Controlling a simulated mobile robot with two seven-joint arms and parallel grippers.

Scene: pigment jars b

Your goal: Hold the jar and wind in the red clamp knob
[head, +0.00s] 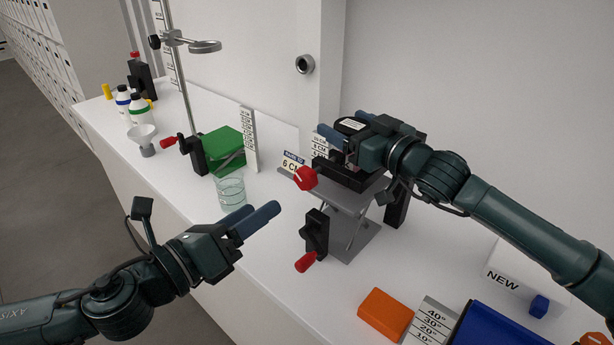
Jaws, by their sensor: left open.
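The red clamp knob (305,178) is on the left side of a black clamp (345,175) on top of a grey lab jack. A dark jar with a pale lid label (350,125) stands at the clamp. My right gripper (342,128) reaches in from the right, its blue fingers on either side of the jar. I cannot tell if they press on it; the jar's lower part is hidden. My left gripper (259,214) is open and empty, to the left of and nearer than the knob, apart from it.
The grey lab jack (345,244) has a red-handled crank (307,262) in front. A glass beaker (231,192) stands left, before a green block (222,146) and a ring stand. An orange block (385,314) and a blue box (503,328) lie front right.

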